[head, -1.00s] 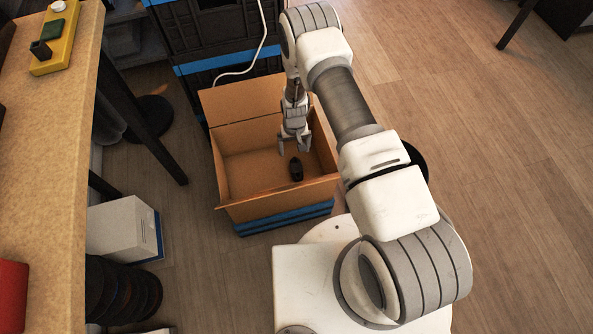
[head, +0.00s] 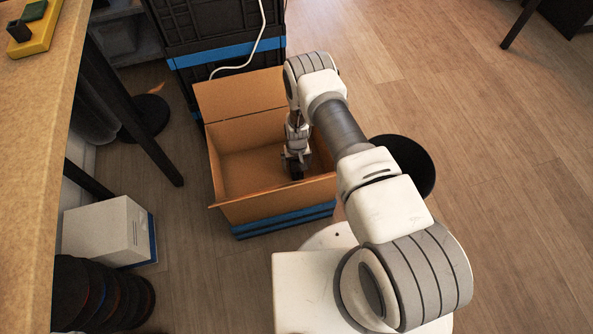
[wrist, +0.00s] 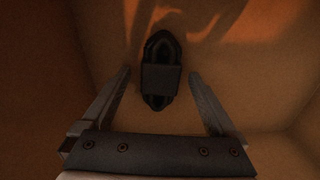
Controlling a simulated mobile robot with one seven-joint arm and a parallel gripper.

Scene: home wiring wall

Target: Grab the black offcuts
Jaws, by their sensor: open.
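The black offcuts (wrist: 160,78) lie as one dark bundle on the floor of an open cardboard box (head: 270,208). In the wrist view the bundle has looped ends and a wide band around its middle. My gripper (wrist: 162,88) is open, pointing down inside the box. Its two fingers stand on either side of the lower part of the bundle, with a gap on each side. In the head view my gripper (head: 294,165) reaches down into the box and mostly hides the bundle.
The box flaps are folded outward and its walls surround my gripper. Black crates (head: 215,35) stand behind it. A black bin (head: 412,160) stands to the right, behind my arm. A workbench (head: 30,130) and a white box (head: 105,232) are on the left.

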